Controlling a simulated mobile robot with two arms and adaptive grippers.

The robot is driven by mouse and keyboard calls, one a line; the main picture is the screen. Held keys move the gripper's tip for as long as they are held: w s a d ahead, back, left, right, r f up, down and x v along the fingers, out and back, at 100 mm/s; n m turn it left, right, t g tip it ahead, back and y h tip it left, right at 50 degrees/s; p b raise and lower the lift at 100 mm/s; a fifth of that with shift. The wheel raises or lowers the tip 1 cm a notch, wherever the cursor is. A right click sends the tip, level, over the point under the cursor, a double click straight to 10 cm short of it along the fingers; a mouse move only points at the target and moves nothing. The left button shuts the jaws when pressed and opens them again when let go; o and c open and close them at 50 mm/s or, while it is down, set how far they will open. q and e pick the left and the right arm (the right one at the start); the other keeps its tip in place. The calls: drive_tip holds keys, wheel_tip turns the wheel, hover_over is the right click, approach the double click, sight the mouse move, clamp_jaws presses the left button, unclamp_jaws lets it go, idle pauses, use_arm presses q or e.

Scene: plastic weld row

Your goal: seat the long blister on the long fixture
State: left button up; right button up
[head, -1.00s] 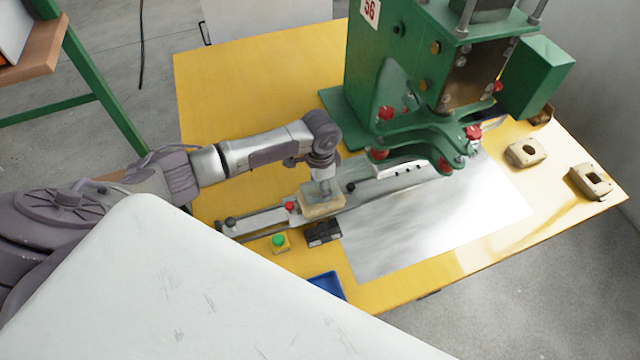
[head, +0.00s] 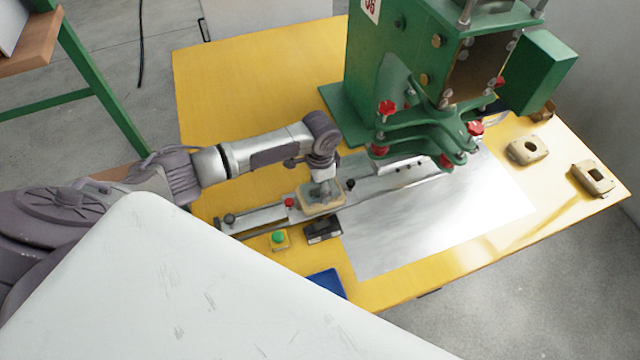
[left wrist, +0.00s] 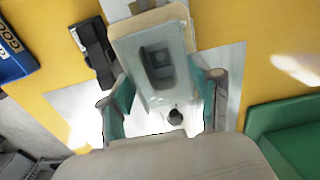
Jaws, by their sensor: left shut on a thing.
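My left gripper (head: 322,190) is shut on the long blister, a clear pale piece that shows between the fingers in the left wrist view (left wrist: 163,88). The tan long fixture (head: 335,207) sits on the metal slide rail under the gripper; its tan end (left wrist: 145,24) shows beyond the blister in the left wrist view. The blister is over the fixture, low and roughly lined up with it. I cannot tell whether it lies fully in the fixture. The fingers hide much of the blister in the head view. My right gripper is not in view.
The green press (head: 390,70) stands behind and right of the fixture. A round-holed tan fixture (head: 514,153) and another tan fixture (head: 580,183) lie at the right. A green button (head: 278,238), a black block (head: 323,231) and a blue bin (head: 328,284) are in front of the rail.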

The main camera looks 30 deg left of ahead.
use_arm(q)
drive_tip(key=shift+f, duration=0.35)
drive_tip(key=o, duration=1)
drive_tip(key=shift+c, duration=0.2)
drive_tip(key=c, duration=0.4)
drive_tip(key=shift+r, duration=0.1)
wheel_tip(320, 180, up, 7)
drive_tip(key=p, duration=0.7)
